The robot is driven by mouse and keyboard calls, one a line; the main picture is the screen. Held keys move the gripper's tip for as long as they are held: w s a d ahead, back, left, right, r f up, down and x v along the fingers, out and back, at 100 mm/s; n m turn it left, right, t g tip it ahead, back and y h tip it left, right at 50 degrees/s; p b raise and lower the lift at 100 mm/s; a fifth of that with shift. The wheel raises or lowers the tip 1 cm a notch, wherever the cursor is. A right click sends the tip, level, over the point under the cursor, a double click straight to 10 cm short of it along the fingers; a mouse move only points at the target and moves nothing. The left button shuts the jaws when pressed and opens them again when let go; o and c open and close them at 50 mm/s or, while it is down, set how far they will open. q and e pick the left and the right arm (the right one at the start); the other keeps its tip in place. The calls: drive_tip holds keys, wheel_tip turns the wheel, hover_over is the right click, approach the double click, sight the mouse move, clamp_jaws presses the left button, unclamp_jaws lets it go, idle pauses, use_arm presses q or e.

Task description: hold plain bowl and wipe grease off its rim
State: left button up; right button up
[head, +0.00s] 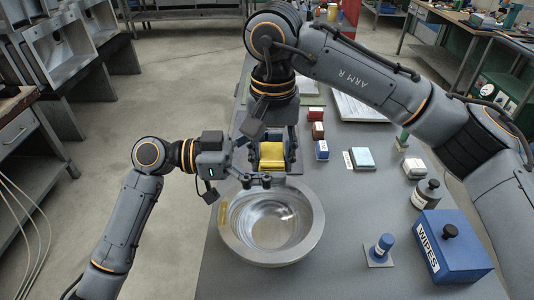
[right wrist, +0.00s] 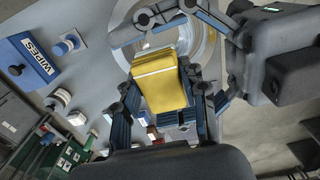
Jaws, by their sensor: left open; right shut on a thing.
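The plain metal bowl (head: 287,252) stands upright on the grey table near its front left edge. A yellowish grease patch (head: 223,214) marks the left side of its rim. My left gripper (head: 257,183) is open at the bowl's far rim; I cannot tell whether its fingers touch the rim. My right gripper (head: 272,153) is shut on a folded yellow cloth (head: 271,158), beyond the bowl and apart from it. The right wrist view shows the cloth (right wrist: 158,82) between blue finger pads, with part of the bowl (right wrist: 208,45) behind it.
Small coloured blocks (head: 321,150) and a pale block (head: 361,158) lie farther back.

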use_arm(q)
drive_tip(key=c, duration=1.2)
use_arm(e)
drive_tip(key=o, duration=1.1)
